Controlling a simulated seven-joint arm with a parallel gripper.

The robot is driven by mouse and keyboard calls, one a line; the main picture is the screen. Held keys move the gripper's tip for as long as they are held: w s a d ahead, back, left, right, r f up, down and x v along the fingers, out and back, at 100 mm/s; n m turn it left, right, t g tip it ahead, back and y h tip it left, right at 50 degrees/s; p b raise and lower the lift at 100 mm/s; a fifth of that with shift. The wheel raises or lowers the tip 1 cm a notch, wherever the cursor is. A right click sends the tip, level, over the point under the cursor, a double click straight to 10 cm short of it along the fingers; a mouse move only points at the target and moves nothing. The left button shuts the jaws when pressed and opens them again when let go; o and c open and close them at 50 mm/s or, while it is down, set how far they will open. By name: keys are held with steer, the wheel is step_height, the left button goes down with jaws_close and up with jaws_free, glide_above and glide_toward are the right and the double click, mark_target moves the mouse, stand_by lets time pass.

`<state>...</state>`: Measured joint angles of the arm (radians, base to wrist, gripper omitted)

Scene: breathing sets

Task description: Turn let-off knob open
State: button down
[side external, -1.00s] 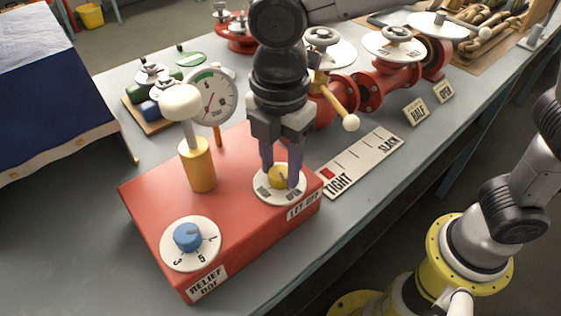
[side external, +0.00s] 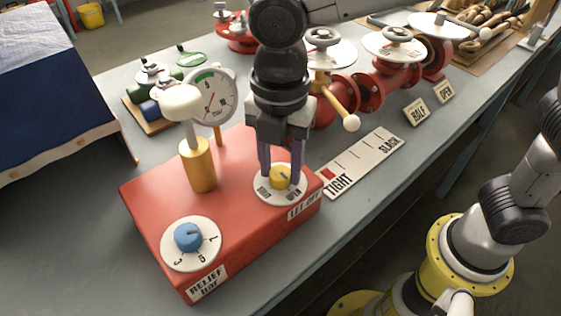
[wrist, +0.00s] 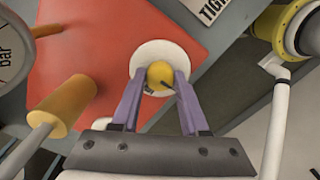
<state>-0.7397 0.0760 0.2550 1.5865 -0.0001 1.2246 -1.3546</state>
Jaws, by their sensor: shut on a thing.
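The let-off knob is a small yellow knob (side external: 281,177) on a round white dial (side external: 262,194) marked SHUT and OPEN, at the right end of a red box (side external: 165,205). My gripper (side external: 281,180) points down with its purple fingers on both sides of the knob, shut on it. In the wrist view the yellow knob (wrist: 160,75) sits between the fingertips (wrist: 160,82), with a dark pointer mark toward the lower right. In the side view the mark on the knob is small and points up toward the back.
A yellow cylinder with a white knob (side external: 203,165), a pressure gauge (side external: 211,97) and a blue relief knob (side external: 188,237) stand on or beside the box close by. Red valves (side external: 370,92) and a TIGHT/SLACK plate (side external: 362,160) lie to the right.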

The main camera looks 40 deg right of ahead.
mark_target(280, 171)
steer(key=shift+c, duration=2.1)
jaws_free()
step_height(280, 171, up, 14)
